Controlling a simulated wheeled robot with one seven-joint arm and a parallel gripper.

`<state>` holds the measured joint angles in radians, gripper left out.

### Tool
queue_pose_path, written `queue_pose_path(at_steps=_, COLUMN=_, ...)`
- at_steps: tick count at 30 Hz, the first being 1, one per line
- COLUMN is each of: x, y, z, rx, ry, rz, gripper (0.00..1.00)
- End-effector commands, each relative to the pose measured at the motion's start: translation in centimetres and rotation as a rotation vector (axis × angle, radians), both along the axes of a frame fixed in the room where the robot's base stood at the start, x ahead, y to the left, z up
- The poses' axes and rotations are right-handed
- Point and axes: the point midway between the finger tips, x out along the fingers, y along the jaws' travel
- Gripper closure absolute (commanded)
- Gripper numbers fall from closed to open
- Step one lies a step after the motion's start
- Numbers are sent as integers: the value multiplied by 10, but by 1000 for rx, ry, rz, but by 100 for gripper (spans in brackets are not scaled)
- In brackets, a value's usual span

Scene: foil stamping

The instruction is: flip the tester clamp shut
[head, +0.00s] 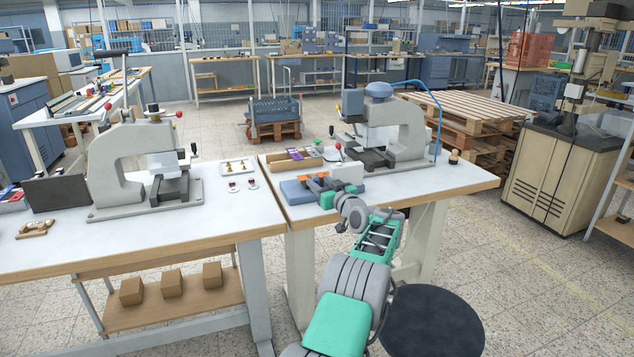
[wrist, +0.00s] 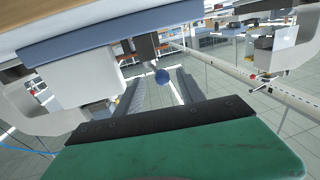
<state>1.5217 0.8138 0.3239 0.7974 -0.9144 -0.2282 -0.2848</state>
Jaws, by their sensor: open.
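The tester shows in the wrist view as a blue-grey base (wrist: 110,35) with a white block (wrist: 82,75) and a small dark clamp (wrist: 146,47). A dark blue ball knob (wrist: 162,77) sits on the clamp's short lever. In the head view, the tester's blue base (head: 297,191) and white block (head: 347,173) are at the front of the right-hand table. My gripper (wrist: 160,80) is open, with the knob appearing between its ridged fingers. I cannot tell whether they touch it. In the head view my arm reaches the tester from the front, and the fingertips are hard to make out.
A grey press (head: 405,132) stands behind the tester, beside a cardboard tray (head: 291,160). Another press (head: 117,165) and a small white tray (head: 238,167) are on the left table. A round black stool top (head: 432,320) is right of my arm. The right table's right end is mostly clear.

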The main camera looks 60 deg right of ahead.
Motion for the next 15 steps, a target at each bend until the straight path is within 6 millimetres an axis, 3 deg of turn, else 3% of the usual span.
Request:
queue_pose_path(at_steps=6, x=-35, y=27, z=0, rx=1, ry=0, rz=-1, gripper=54)
queue_pose_path(at_steps=15, x=-45, y=35, z=-1, rx=1, ry=1, rz=2, gripper=54)
